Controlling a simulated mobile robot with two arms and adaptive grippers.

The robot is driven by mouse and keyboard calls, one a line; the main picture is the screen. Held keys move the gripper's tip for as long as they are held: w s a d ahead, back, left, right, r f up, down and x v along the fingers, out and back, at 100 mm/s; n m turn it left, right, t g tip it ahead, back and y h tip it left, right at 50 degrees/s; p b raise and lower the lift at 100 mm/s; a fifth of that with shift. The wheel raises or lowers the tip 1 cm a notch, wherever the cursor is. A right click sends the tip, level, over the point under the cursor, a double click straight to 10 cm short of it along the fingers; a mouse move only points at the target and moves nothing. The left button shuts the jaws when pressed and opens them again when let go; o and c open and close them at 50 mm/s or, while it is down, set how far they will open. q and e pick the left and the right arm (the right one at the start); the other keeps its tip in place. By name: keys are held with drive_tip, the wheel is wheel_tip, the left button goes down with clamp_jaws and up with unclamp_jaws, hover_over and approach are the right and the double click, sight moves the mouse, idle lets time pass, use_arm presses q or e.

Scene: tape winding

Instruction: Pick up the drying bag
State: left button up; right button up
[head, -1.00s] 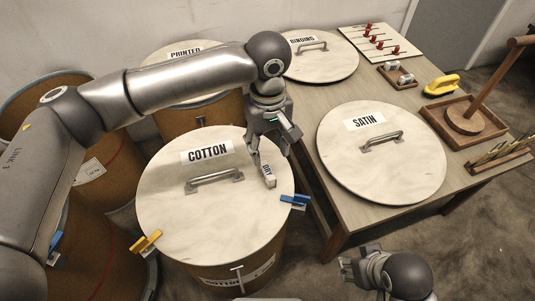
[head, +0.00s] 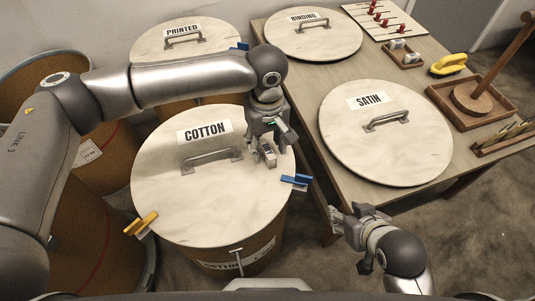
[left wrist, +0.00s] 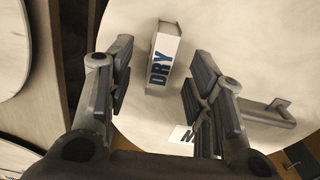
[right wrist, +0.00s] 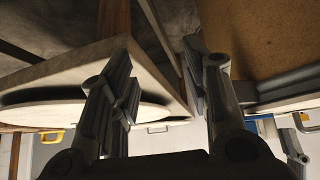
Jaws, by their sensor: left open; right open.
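The drying bag (head: 268,157) is a small pale block on the lid of the cotton drum, right of the lid's handle. In the left wrist view the drying bag (left wrist: 164,62) shows the word DRY and lies between my open fingers, towards their far end. My left gripper (head: 262,150) is open just above and beside it; the left wrist view shows the fingers (left wrist: 155,85) apart, with no clear contact. My right gripper (head: 345,222) is open and empty, low in front of the table; its spread fingers (right wrist: 160,90) show in the right wrist view.
The cotton lid (head: 190,215) has a metal handle (head: 212,158), a blue clamp (head: 296,180) at right and a yellow clamp (head: 140,223) at left. The satin lid (head: 370,150) lies on the table (head: 300,95). Printed (head: 165,50) and binding (head: 310,40) lids are further back.

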use_arm(q)
drive_tip(key=shift+f, duration=1)
use_arm(e)
drive_tip(key=w+r+t, duration=0.1)
drive_tip(key=w+a+r, duration=0.1)
drive_tip(key=w, duration=0.1)
drive_tip(key=shift+t, duration=0.4)
use_arm(q)
drive_tip(key=shift+c, duration=0.2)
clamp_jaws()
drive_tip(key=shift+r, duration=0.1)
